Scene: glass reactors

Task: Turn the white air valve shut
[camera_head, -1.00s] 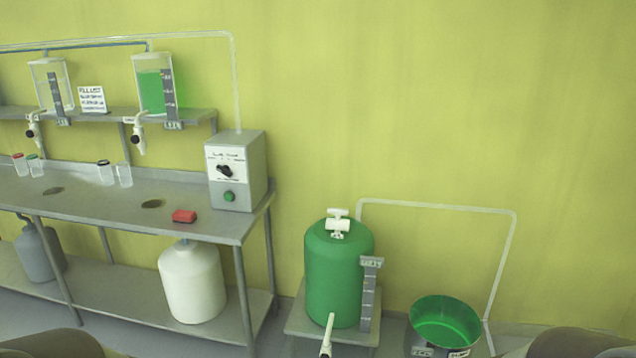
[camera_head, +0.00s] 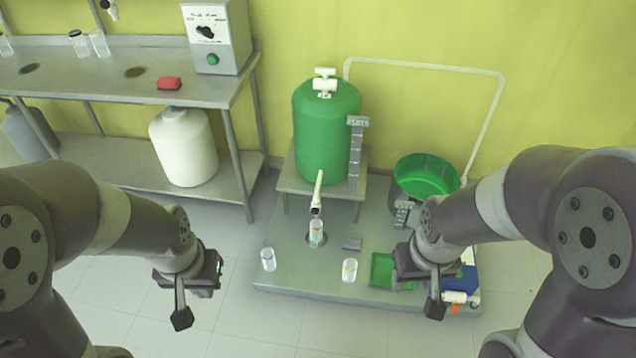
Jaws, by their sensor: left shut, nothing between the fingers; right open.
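The white air valve (camera_head: 325,79) sits on top of the green tank (camera_head: 326,130), which stands on a small raised grey stand. The valve shows as a small white T-shaped fitting; its exact handle angle is too small to tell. My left gripper (camera_head: 182,312) hangs shut and empty over the floor, left of the low platform and well below the valve in the picture. My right gripper (camera_head: 435,303) is open over the platform's right part, near a green tray, apart from the tank. Neither gripper touches the valve.
The low platform (camera_head: 290,275) carries small clear containers (camera_head: 268,260) (camera_head: 349,270), a green bowl (camera_head: 427,176) and a green tray (camera_head: 382,268). A white spout (camera_head: 318,190) points forward from the tank. A steel bench (camera_head: 100,90) with a control box (camera_head: 217,35) stands left. A white pipe (camera_head: 430,68) runs behind.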

